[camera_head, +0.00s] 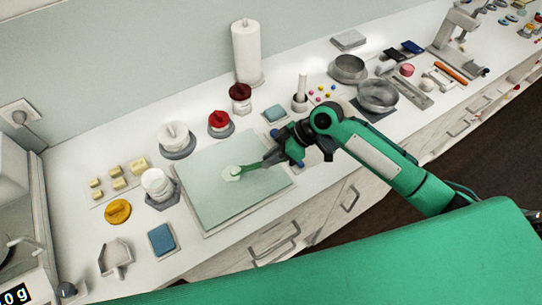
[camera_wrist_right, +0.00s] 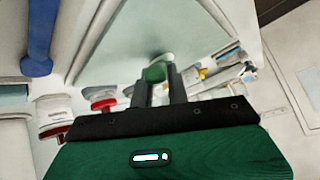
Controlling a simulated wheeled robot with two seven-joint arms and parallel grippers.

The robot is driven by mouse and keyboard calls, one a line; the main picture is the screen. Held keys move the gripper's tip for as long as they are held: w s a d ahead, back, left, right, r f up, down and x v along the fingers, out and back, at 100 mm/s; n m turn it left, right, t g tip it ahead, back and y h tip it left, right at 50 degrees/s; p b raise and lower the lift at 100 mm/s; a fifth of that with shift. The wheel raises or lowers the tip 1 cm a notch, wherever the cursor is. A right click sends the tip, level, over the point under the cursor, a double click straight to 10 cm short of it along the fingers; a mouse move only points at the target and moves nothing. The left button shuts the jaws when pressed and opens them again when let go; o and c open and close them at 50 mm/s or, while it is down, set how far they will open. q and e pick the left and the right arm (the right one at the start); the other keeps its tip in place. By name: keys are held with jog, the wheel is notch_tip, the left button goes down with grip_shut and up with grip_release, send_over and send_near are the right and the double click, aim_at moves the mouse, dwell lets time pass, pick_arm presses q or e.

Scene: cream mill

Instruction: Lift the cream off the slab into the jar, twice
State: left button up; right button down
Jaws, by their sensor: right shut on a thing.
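The pale green slab (camera_head: 215,205) lies on the counter, with a small patch of white cream (camera_head: 230,173) near its middle. My right gripper (camera_head: 272,157) is above the slab's right part, shut on a green spatula (camera_head: 252,166). The spatula's end reaches the cream; I cannot tell whether cream is on it. In the wrist view the spatula (camera_wrist_right: 154,73) sits between the fingers, with the cream (camera_wrist_right: 163,58) just beyond. A white jar (camera_head: 158,184) stands left of the slab, and a white pot (camera_head: 173,135) stands behind it. My left gripper is out of view.
Red-topped pots (camera_head: 220,122), a paper towel roll (camera_head: 246,55) and a small blue block (camera_head: 275,113) are behind the slab. A blue pad (camera_head: 161,240) and a yellow disc (camera_head: 117,211) lie left. Metal bowls (camera_head: 377,95) stand right. The slab's front is clear.

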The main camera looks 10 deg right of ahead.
jog(key=shift+r+p, duration=2.35)
jog(key=shift+r, duration=0.7)
